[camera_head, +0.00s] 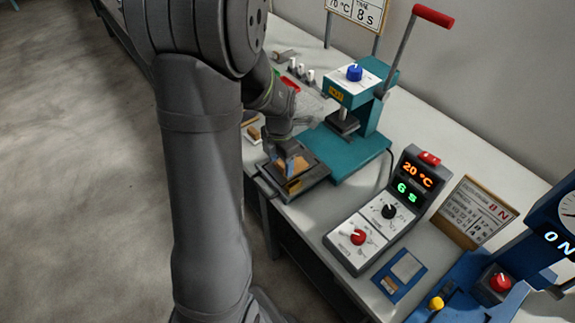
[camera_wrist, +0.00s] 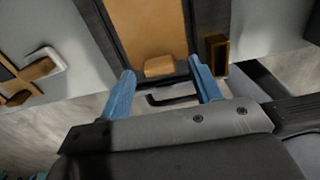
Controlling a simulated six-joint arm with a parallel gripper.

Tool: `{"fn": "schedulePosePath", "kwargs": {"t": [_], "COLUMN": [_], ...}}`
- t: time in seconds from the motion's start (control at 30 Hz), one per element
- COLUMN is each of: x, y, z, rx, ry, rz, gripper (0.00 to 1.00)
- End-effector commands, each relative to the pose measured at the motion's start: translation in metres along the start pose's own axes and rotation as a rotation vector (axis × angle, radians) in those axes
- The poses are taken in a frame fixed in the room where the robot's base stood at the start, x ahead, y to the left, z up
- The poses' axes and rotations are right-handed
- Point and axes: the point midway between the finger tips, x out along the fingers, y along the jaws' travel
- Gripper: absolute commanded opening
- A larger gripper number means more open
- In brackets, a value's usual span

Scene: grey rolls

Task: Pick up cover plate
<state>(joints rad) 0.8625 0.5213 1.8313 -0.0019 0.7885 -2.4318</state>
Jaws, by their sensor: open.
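A tan plate (camera_wrist: 152,28) lies inside a dark frame in the wrist view, with a small raised tan block (camera_wrist: 159,66) at its near edge. I take this to be the cover plate, but cannot be sure. In the head view the dark frame (camera_head: 318,174) sits at the bench edge, with tan showing inside it. My gripper (camera_wrist: 162,66) has its two blue fingers apart, with nothing held between them. In the wrist view the fingertips appear on either side of the tan block; I cannot tell their height above it. In the head view my gripper (camera_head: 284,157) is over the frame, partly hidden by my arm.
A teal press (camera_head: 345,150) with a red-handled lever stands right behind the frame. A control box (camera_head: 380,212) stands to the right, then a blue device (camera_head: 490,280). A small brown holder (camera_wrist: 217,54) sits beside the frame. Small parts lie at the back left.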

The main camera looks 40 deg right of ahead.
Motion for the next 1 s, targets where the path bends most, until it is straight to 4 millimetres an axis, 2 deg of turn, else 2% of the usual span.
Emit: {"fn": "schedulePosePath", "kwargs": {"t": [0.23,0.4,0.47,0.5,0.8,1.0], "x": [0.002,0.002,0.002,0.002,-0.001,-0.016], "y": [0.0,0.0,0.0,0.0,0.0,0.001], "z": [0.0,0.0,0.0,0.0,0.0,0.001], "rx": [0.0,0.0,0.0,0.0,0.0,0.0], "ry": [-0.001,-0.001,0.0,0.0,-0.001,-0.002], "rz": [0.0,0.0,0.0,0.0,0.001,0.002], "gripper": [0.58,0.25,0.13,0.1,0.1,0.1]}}
